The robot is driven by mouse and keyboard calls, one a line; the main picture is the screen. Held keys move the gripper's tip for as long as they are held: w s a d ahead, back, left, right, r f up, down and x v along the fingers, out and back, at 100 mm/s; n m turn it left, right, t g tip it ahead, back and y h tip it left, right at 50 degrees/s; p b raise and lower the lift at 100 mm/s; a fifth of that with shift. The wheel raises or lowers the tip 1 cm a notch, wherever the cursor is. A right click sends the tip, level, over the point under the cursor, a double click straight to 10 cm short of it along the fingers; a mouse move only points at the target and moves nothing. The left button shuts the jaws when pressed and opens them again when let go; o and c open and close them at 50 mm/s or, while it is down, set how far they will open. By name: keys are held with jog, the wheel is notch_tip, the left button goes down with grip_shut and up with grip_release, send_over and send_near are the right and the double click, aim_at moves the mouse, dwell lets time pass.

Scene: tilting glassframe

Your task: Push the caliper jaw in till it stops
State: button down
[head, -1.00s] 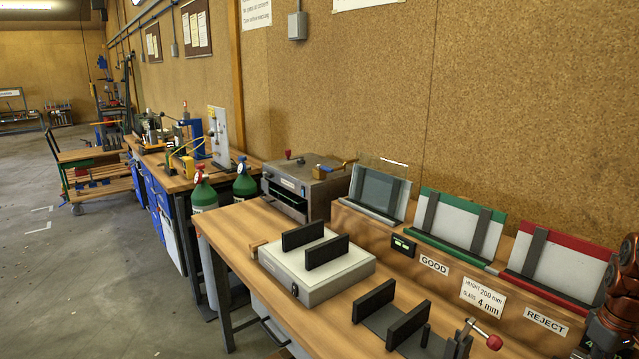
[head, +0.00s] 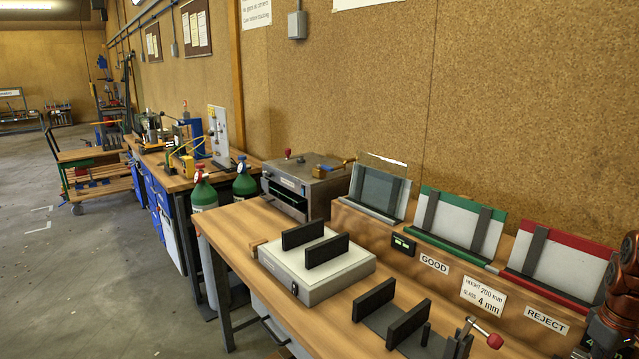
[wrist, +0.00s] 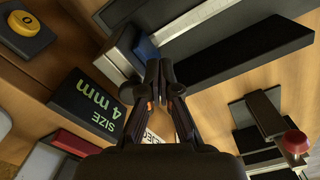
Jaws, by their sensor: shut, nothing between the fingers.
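In the wrist view my gripper (wrist: 160,72) is shut and empty. Its fingertips are close beside a small blue block (wrist: 146,49) at the end of a grey metal part (wrist: 122,52), which looks like the caliper jaw. I cannot tell whether the fingertips touch it. A black readout (wrist: 92,100) reading "SIZE 4 mm" in green stands left of the fingers. The jaw cannot be made out in the head view, where only part of my arm shows at the right edge.
Long dark bars (wrist: 245,50) lie right of the fingers. A red-knobbed clamp (head: 486,335) stands at the bench front. A yellow button (wrist: 25,23) is at upper left in the wrist view. Behind are the glass rack (head: 378,190), green rack (head: 458,222) and red rack (head: 560,262).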

jog(key=shift+s+a, duration=0.15)
jog(key=shift+a, duration=0.05)
notch_tip(320, 180, up, 7)
jog(key=p, duration=0.1)
dwell(1.0)
